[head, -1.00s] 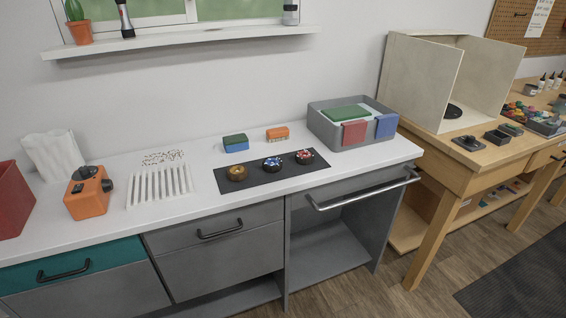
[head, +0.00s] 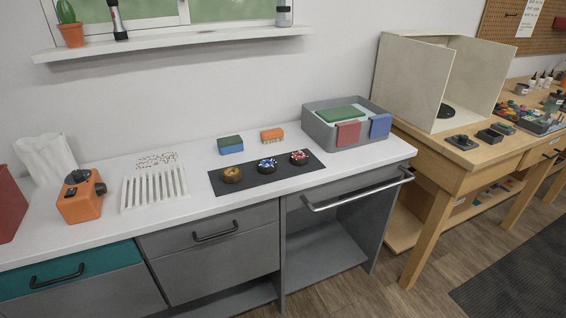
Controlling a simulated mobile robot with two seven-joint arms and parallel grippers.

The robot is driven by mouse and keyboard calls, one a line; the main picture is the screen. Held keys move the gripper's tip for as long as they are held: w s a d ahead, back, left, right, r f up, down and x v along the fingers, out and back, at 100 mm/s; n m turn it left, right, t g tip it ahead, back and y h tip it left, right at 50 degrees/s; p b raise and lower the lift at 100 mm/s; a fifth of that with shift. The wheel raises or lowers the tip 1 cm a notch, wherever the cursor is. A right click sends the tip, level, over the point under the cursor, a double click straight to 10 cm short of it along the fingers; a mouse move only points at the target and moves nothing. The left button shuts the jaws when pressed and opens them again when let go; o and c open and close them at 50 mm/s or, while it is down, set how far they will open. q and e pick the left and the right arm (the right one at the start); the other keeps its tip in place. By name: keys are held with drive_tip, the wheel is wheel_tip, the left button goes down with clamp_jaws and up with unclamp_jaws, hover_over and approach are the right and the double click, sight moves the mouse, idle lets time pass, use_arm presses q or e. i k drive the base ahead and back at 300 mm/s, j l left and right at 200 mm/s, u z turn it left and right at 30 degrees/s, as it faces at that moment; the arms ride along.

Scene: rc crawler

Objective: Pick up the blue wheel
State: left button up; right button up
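The blue wheel (head: 268,165) is a small dark tyre with a blue and white hub. It lies on a dark mat (head: 222,186) on the white counter. It is the middle one of a row of three wheels. A wheel with a gold-brown hub (head: 232,174) lies to its left, and a wheel with a red and white hub (head: 299,157) lies to its right. The three wheels stand apart from each other. Neither of my grippers shows in the head view.
A white slatted rack (head: 154,189) and an orange device (head: 82,196) stand left of the mat. A green-and-blue sponge (head: 230,145) and an orange brush (head: 272,134) lie behind it. A grey bin (head: 310,124) stands at the right. A bar handle (head: 357,193) juts from the counter front.

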sight(270, 169)
drive_tip(key=i+l, duration=0.1)
drive_tip(key=l, duration=0.15)
drive_tip(key=i+l, duration=0.15)
drive_tip(key=i+l+u, duration=0.1)
drive_tip(key=l, duration=0.2)
drive_tip(key=i+l+u, duration=0.1)
drive_tip(key=l, duration=0.15)
drive_tip(key=i+l, duration=0.1)
drive_tip(key=l, duration=0.2)
drive_tip(key=u, duration=0.05)
